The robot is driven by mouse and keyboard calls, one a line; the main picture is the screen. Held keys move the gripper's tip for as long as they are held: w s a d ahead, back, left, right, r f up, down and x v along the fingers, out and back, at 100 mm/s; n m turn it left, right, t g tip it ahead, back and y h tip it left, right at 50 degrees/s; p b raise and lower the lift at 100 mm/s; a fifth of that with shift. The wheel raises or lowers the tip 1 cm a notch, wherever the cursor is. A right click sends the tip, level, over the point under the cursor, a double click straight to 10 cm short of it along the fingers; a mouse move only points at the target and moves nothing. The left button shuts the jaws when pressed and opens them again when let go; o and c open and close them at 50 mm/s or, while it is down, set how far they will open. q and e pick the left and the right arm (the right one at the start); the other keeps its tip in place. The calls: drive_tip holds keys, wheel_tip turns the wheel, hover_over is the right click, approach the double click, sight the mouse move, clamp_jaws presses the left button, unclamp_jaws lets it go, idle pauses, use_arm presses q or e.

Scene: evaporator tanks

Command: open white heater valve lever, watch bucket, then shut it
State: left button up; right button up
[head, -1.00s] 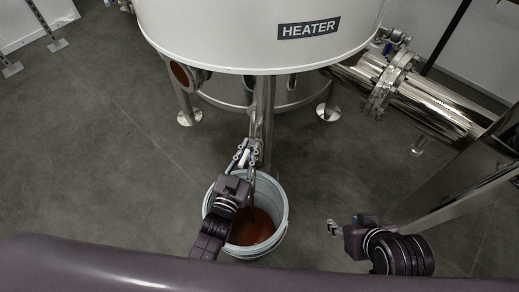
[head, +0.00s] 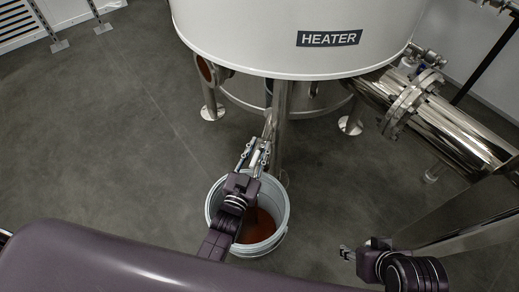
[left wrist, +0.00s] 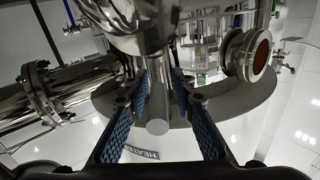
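The white heater tank (head: 300,35) with its HEATER label fills the top of the head view. My left gripper (head: 256,156) is below it, at the drain pipe above the bucket's far rim. In the left wrist view its blue-padded fingers (left wrist: 158,95) stand apart, with a round steel pipe end (left wrist: 157,127) between them. I cannot make out the valve lever or whether a finger touches it. The white bucket (head: 282,218) stands on the floor and holds reddish-brown liquid (head: 262,229). My left arm hides part of it. My right gripper (head: 345,253) is at lower right; its fingers look apart and empty.
A large flanged steel pipe (head: 440,120) runs from the heater to the right. Steel legs with round feet (head: 213,112) carry the tank. The grey floor (head: 110,130) to the left is clear.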

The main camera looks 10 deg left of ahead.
sight(250, 169)
use_arm(q)
drive_tip(key=shift+o, duration=0.3)
drive_tip(key=shift+s+f, duration=0.1)
drive_tip(key=shift+s, duration=0.3)
drive_tip(key=s, duration=0.3)
drive_tip(key=s+a, duration=0.1)
drive_tip(key=s, duration=0.7)
drive_tip(key=shift+a, duration=0.35)
